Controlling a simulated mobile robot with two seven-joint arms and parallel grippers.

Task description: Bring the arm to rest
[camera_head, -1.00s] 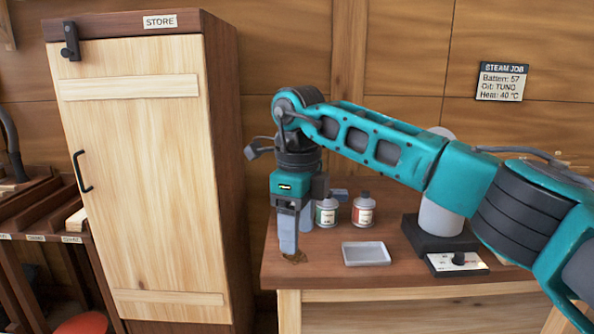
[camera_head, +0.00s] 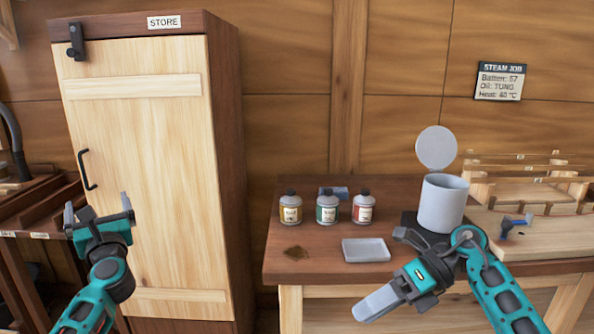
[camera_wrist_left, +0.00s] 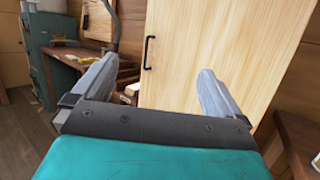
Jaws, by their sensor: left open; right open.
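My left gripper (camera_head: 98,212) is raised in front of the store cupboard, at the lower left of the head view. Its two fingers stand wide apart with nothing between them. The left wrist view shows the same open fingers (camera_wrist_left: 155,95) before the cupboard door. My right gripper (camera_head: 372,290) is in front of the bench's front edge, pointing down and left. It is open and I see nothing held in it. The gap between its fingers is hard to see from this angle.
The closed store cupboard (camera_head: 140,180) stands at left. On the bench (camera_head: 310,262) are a yellow-labelled bottle (camera_head: 290,208), a green-labelled bottle (camera_head: 327,207), a red-labelled bottle (camera_head: 363,207), a white tray (camera_head: 366,250) and a grey pot (camera_head: 442,203) with its lid up. A blue-handled clamp (camera_head: 514,225) lies right.

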